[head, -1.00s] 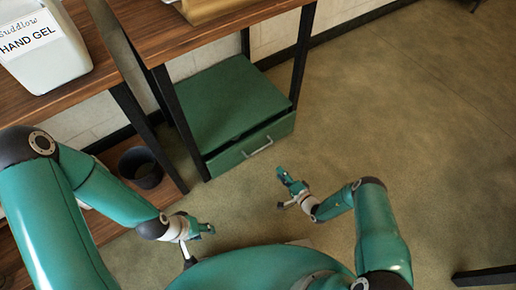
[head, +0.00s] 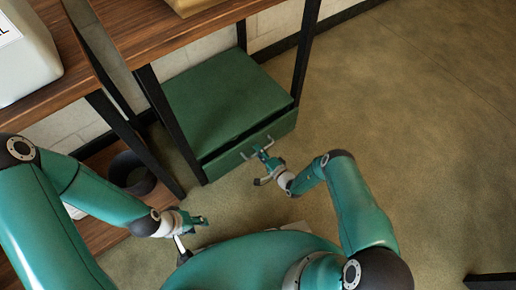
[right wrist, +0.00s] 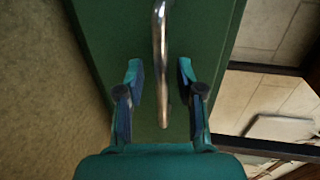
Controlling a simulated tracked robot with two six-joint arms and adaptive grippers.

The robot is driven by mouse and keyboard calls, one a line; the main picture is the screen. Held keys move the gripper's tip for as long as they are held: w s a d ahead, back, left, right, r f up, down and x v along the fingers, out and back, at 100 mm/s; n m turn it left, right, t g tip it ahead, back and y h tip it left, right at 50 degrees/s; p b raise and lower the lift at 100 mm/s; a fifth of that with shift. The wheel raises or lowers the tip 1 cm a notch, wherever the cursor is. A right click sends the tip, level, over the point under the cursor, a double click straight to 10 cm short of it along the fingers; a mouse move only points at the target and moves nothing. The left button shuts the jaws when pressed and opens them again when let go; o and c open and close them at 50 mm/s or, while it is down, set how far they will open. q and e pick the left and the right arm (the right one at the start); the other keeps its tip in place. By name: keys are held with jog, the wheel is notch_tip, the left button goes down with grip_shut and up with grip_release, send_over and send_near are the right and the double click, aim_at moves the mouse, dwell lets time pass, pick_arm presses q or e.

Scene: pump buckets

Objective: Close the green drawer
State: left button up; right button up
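The green drawer (head: 222,163) is the front of a green cabinet (head: 222,98) on the floor under the wooden table. It stands slightly out, with a dark gap along its top edge. Its metal handle (right wrist: 160,60) runs between the open fingers of my right gripper (right wrist: 160,85) in the right wrist view. In the head view my right gripper (head: 261,162) is right at the drawer front, partly covering the handle. I cannot tell whether it touches. My left gripper (head: 203,220) is low at left, away from the drawer; its finger opening is unclear.
Black table legs (head: 171,125) stand on both sides of the cabinet. A dark bin (head: 132,172) sits on a low shelf at left. A white hand gel bottle (head: 25,55) is on the left table. The floor (head: 400,120) at right is clear.

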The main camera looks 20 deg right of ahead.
pick_arm(q)
jog(key=shift+w+a, duration=0.1)
jog(key=shift+a, duration=0.05)
pick_arm(e)
jog(key=shift+w+d, duration=0.1)
jog(key=shift+w, duration=0.1)
jog(key=shift+d, duration=0.1)
grip_shut()
